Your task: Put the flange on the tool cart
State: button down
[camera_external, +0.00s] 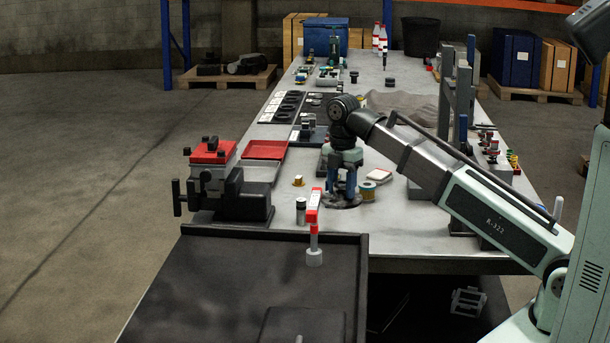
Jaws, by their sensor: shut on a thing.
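My gripper (341,190) points down over the near part of the long workbench, with its blue fingers shut around a dark round piece. This piece, which looks like the flange (345,204), is low at the bench top; I cannot tell whether it touches the surface. The fingers hide part of it. The tool cart (215,290) is in the left foreground, with a dark flat top and a raised rim. The gripper is beyond the cart's far rim, above the bench.
A red-and-white upright tool (314,240) stands near the cart's back right corner. A vise (225,185) with red jaws, a red tray (265,150) and a tape spool (367,190) are near the gripper. A grey frame (457,95) stands right. The cart's left top is clear.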

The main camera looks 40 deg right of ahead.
jog(key=s+a+r+n, duration=0.2)
jog(key=s+a+n, duration=0.2)
jog(key=a, duration=1)
jog(key=s+a+r+n, duration=0.3)
jog(key=a+n, duration=0.1)
jog(key=a, duration=1.1)
jog(key=s+a+r+n, duration=0.2)
jog(key=s+a+n, duration=0.15)
jog(key=a, duration=1.05)
jog(key=s+a+r+n, duration=0.1)
jog(key=s+a+n, duration=0.2)
jog(key=s+a, duration=0.75)
jog(key=shift+w+a+f, duration=0.1)
jog(key=shift+w+f, duration=0.1)
jog(key=shift+f, duration=1.95)
jog(key=shift+w+a+f, duration=0.1)
jog(key=shift+w+f, duration=0.05)
jog(key=shift+f, duration=2)
jog(key=shift+f, duration=0.1)
jog(key=c, duration=0.5)
grip_release()
jog(key=shift+c, duration=0.2)
